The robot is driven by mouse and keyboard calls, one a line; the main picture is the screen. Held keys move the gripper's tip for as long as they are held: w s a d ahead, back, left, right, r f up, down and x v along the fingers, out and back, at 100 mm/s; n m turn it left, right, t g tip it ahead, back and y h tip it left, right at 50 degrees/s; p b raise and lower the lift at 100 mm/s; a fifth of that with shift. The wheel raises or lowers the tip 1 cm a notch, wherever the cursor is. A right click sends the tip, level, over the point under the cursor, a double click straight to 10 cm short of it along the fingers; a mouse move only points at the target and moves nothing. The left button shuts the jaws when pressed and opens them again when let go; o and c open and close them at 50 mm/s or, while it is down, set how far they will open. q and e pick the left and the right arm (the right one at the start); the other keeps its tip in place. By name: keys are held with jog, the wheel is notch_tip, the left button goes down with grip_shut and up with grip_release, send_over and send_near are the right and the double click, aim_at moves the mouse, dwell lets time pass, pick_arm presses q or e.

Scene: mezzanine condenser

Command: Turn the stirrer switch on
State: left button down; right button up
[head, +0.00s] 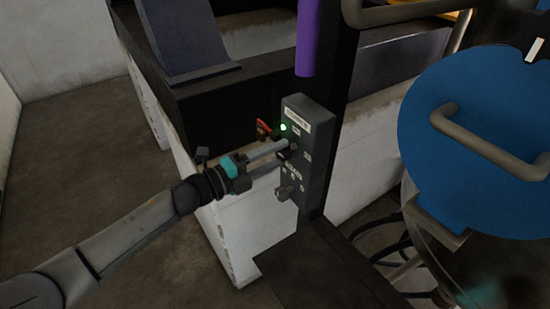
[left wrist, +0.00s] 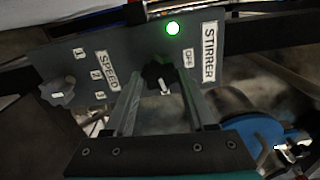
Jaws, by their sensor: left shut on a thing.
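The dark grey stirrer control box (head: 312,150) is mounted on a black post and carries a STIRRER label (left wrist: 208,52). The dark stirrer switch knob (left wrist: 157,75) sits between the fingertips of my left gripper (head: 284,153), which is shut on it. The knob's white mark (left wrist: 165,88) points down in the left wrist view, away from the OFF label (left wrist: 188,58). A green lamp (head: 283,127) beside the knob is lit. A second knob, the speed knob (left wrist: 57,92), is apart from the gripper. My right gripper is not in view.
A large blue lid (head: 475,110) with a bar handle is at the right. A purple pipe (head: 308,40) stands above the box. A white block (head: 225,225) is behind my left gripper, and a dark plate (head: 325,270) lies below the box. Floor is open at the left.

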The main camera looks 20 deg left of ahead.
pick_arm(q)
jog(key=shift+f+m+b, duration=0.1)
jog(key=shift+m+b, duration=0.25)
jog(key=shift+m, duration=0.65)
jog(key=shift+c, duration=1.2)
grip_release()
jog(key=shift+s, duration=0.1)
jog(key=shift+s+a, duration=0.45)
jog(key=b+v, duration=0.1)
jog(key=v, duration=1.3)
jog(key=shift+b, duration=0.4)
jog(key=shift+w, duration=0.1)
